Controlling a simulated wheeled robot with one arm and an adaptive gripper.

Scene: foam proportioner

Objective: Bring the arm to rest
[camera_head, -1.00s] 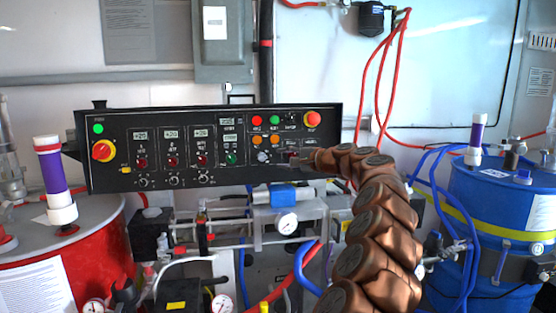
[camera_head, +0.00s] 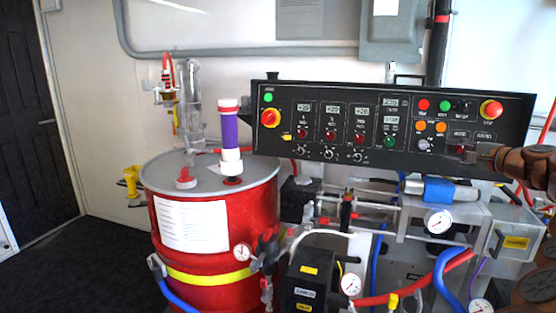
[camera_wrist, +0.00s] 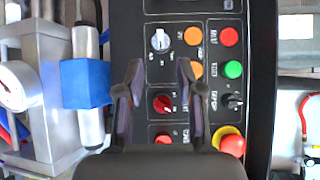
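My brown arm (camera_head: 535,165) reaches in from the right edge of the head view, in front of the right part of the black control panel (camera_head: 345,170). My gripper (camera_head: 478,153) is at the panel's lower right and looks small and partly unclear there. In the wrist view, my gripper (camera_wrist: 157,72) has its two dark fingers apart, with nothing held between them. A red knob (camera_wrist: 162,104) of the panel shows in the gap. Whether the fingertips touch the panel I cannot tell.
A red drum (camera_head: 210,255) with a purple-banded tube (camera_head: 230,135) stands left of the panel. Pipes, gauges (camera_head: 438,221) and a blue-banded cylinder (camera_head: 438,190) sit below the panel. A red emergency button (camera_head: 491,110) is at its right end. Open dark floor (camera_head: 100,265) lies at left.

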